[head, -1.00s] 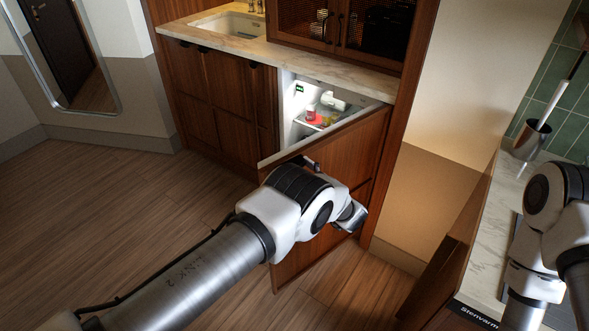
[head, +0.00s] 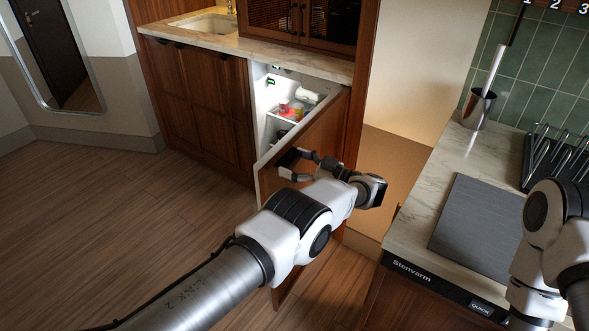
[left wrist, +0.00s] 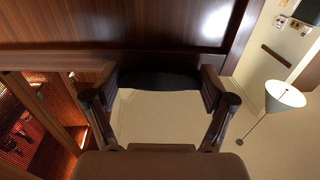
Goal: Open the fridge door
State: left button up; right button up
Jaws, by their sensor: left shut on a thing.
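The fridge door (head: 328,122), a wood-fronted panel, stands well open, hinged at its right side, its free edge swung out into the room. The lit white fridge interior (head: 262,105) shows behind it with several small items on a shelf. My left gripper (head: 297,166) is at the upper part of the door's outer face, near the free edge. In the left wrist view its fingers (left wrist: 158,85) are around a dark handle (left wrist: 158,78) in front of the wood panel. The handle is mostly hidden in the head view. My right gripper is out of view; only part of that arm shows at right.
A marble counter with a sink (head: 208,22) runs above the fridge. At right, another counter holds a dark grey board (head: 480,225), a metal cup (head: 479,108) and a black rack (head: 560,160). The wooden floor (head: 120,215) at left is clear.

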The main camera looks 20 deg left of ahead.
pick_arm(q)
jog(key=shift+d+r, duration=0.15)
jog(key=o, duration=1.5)
jog(key=shift+c, duration=0.2)
